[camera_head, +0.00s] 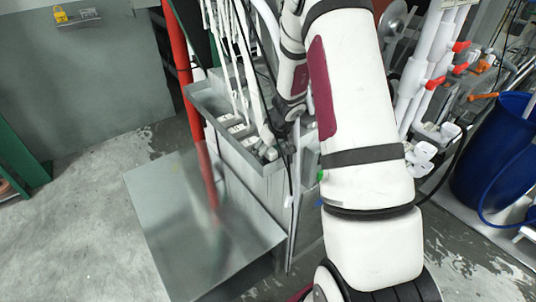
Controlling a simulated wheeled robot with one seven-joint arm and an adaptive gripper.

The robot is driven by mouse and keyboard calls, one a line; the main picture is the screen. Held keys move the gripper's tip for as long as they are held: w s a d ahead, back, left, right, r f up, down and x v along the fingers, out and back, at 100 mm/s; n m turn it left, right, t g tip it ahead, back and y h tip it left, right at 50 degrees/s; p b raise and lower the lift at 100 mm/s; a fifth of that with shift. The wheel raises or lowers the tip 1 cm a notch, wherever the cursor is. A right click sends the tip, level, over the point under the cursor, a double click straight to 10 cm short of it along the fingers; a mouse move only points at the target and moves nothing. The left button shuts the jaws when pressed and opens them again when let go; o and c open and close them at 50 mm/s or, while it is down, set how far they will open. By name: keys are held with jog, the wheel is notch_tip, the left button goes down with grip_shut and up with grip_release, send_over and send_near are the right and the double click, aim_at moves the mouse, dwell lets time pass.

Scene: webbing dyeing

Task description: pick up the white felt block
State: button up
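My white and maroon arm fills the middle of the head view. The dark end of it, my gripper (285,125), points down at the right end of a narrow grey metal tray (214,113). It is small and partly hidden by my arm, so I cannot tell whether its fingers are open or shut. Several small pale pieces lie in the tray. One whitish piece (268,153) is close below my gripper; I cannot tell whether it is the white felt block or whether the gripper touches it.
White webbing strands (240,60) hang into the tray. A red post (190,90) stands left of it. A grey metal plate (185,230) lies in front. White pipes with red handles (436,82) and a blue barrel (497,150) are at right. Floor at left is clear.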

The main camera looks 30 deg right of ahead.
jog(key=c, duration=1.1)
jog(key=shift+o, duration=0.2)
jog(key=shift+r, duration=0.15)
jog(key=shift+a+r+b, duration=0.3)
jog(key=shift+a, duration=0.15)
jog(key=r, duration=0.6)
jog(key=shift+a+r+b, duration=0.2)
jog(key=shift+a+b, duration=0.05)
jog(key=shift+b, duration=0.15)
jog(key=a, duration=1.8)
jog(key=shift+s+a+b, duration=0.3)
jog(key=shift+b, duration=0.15)
jog(key=shift+f, duration=0.1)
